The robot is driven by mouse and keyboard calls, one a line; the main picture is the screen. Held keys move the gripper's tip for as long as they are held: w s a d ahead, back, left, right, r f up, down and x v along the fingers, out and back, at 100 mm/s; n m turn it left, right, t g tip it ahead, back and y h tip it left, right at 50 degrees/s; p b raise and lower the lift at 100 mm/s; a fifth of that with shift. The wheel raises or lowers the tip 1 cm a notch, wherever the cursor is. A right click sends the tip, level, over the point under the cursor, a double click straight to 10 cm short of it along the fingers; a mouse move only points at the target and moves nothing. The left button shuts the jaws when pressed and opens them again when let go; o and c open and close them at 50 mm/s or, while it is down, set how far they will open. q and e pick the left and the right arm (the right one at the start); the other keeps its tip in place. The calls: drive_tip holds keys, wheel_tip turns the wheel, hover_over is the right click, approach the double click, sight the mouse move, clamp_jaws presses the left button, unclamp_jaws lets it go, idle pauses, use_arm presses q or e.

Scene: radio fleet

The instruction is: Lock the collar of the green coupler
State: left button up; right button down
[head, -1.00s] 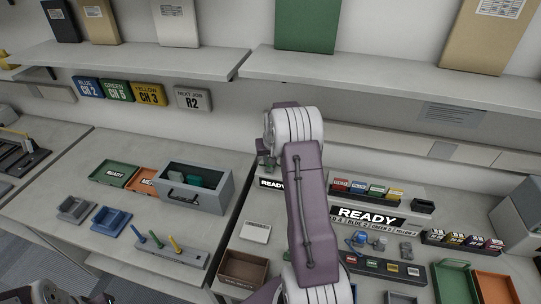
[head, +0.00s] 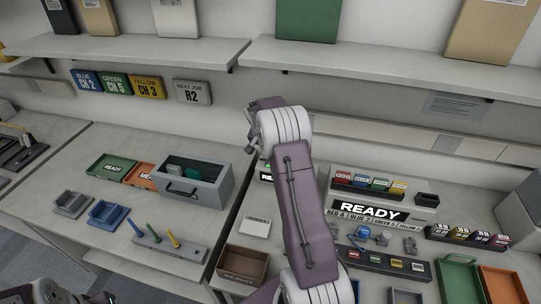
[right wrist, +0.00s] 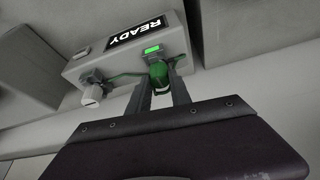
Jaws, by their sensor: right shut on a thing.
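The green coupler (right wrist: 161,74) shows in the right wrist view, in front of a grey box (right wrist: 120,52) with a READY sign and a lit green lamp (right wrist: 152,49). My right gripper (right wrist: 161,86) has its two fingers on either side of the coupler and is shut on it. A green cable runs from the coupler to a pale plug (right wrist: 92,95) on the left of the box. Whether the collar is turned cannot be told. In the head view my right arm hides the coupler and most of the gripper.
A grey drawer box (head: 208,190) stands left of my right arm, with a peg rack (head: 195,250) in front. A brown bin (head: 243,263) lies near the front. Right of the arm are a READY stand (head: 367,212) and several small parts. Shelves hang above.

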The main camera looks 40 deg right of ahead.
drive_tip(key=shift+f+m, duration=0.1)
drive_tip(key=shift+m, duration=0.4)
drive_tip(key=c, duration=1.1)
unclamp_jaws()
drive_tip(key=shift+o, duration=0.3)
drive_tip(key=o, duration=0.4)
drive_tip(key=shift+r+p, duration=2.35)
drive_tip(key=shift+r, duration=0.75)
drive_tip(key=shift+f, duration=0.1)
